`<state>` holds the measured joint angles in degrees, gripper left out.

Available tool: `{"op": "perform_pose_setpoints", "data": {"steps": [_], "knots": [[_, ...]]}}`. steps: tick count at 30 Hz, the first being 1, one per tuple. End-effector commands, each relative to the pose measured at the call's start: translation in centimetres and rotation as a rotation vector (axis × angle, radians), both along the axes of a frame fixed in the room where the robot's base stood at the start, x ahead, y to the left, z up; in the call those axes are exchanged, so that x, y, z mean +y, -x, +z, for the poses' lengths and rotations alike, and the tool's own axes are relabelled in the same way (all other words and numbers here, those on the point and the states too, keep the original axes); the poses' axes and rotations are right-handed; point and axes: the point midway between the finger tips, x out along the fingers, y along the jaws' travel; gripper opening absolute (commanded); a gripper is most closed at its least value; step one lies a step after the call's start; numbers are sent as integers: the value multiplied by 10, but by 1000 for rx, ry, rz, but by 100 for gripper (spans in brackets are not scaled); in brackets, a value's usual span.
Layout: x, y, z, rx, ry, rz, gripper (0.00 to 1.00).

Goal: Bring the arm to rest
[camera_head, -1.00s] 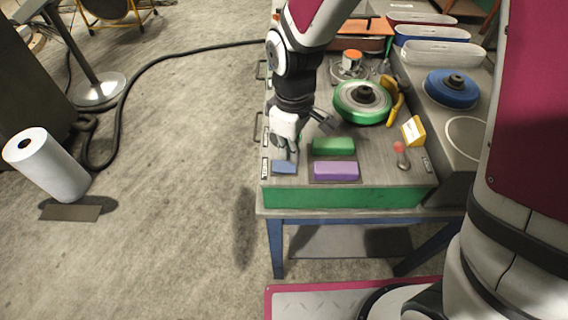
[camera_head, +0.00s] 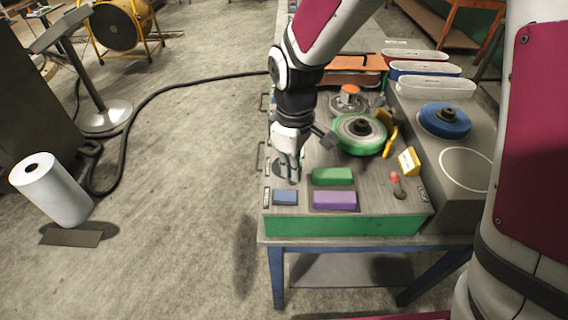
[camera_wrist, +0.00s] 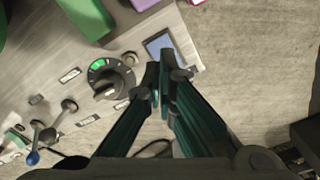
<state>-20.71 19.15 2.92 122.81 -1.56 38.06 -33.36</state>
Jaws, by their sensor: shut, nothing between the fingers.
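My gripper (camera_head: 290,177) is over the front left part of the workbench panel (camera_head: 400,204), with its fingers pointing down. In the wrist view my gripper (camera_wrist: 162,66) has its fingertips together with nothing between them. A round dial with a green mark (camera_wrist: 108,80) lies to the left of the fingers in the wrist view. I cannot tell how high the fingertips are above the panel.
A green block (camera_head: 332,176) and a purple block (camera_head: 335,199) lie right of the gripper. Floor between is open.

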Motion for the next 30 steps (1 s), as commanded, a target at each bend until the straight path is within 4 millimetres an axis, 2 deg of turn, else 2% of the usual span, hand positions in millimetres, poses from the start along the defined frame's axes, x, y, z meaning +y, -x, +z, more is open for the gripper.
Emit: {"op": "perform_pose_setpoints", "data": {"steps": [5,8,11,17,24,30], "knots": [[-1,0,1,-1,0,-3,0],[-6,1,10,-14,-4,-28,0],[-19,2,34,-49,-16,-92,0],[-59,20,96,-144,-53,-296,0],[-104,60,156,-257,-111,-549,0],[-136,102,189,-348,-169,-756,0]]}}
